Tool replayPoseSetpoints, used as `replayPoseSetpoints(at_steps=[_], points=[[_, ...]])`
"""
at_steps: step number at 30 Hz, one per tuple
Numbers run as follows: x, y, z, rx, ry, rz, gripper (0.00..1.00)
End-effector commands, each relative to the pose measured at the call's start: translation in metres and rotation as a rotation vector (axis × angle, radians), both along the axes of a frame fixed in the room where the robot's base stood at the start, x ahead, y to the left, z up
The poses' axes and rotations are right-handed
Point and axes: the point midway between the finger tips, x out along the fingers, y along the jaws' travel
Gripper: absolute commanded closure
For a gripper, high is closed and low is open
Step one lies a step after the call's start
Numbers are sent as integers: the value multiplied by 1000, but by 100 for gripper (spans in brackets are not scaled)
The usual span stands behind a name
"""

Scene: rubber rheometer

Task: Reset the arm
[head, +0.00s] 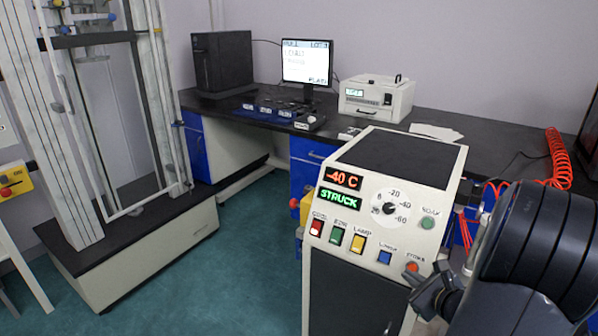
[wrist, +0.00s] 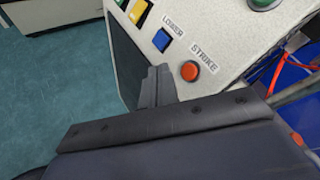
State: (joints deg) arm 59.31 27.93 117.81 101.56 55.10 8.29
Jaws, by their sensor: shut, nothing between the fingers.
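My gripper (head: 428,290) is at the lower right of the head view, in front of the lower right part of the control panel (head: 350,215). In the wrist view my gripper (wrist: 158,85) shows with its fingers together, just left of the orange STROKE button (wrist: 190,71). I cannot tell whether the fingers touch the panel. The blue LOWER button (wrist: 161,40) is above the fingers. The panel's displays read "-40 C" (head: 343,178) and "STRUCK" (head: 340,199). My arm hides part of the panel's right side.
Red, green and yellow buttons line the panel's left. A dial (head: 390,209) and a green SOAK button (head: 428,223) sit above. A tall frame machine (head: 130,255) stands left. A bench holds a monitor (head: 307,62) and a white instrument (head: 377,98). Green floor (head: 250,270) is clear between.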

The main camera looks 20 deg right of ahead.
Motion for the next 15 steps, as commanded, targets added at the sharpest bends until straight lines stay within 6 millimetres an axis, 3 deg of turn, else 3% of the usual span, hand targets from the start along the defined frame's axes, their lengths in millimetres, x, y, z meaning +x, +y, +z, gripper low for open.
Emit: replayPoseSetpoints(at_steps=[7, 15], points=[[-5, 6, 9, 3, 2, 0, 100], [-27, 32, 23, 0, 0, -1, 100]])
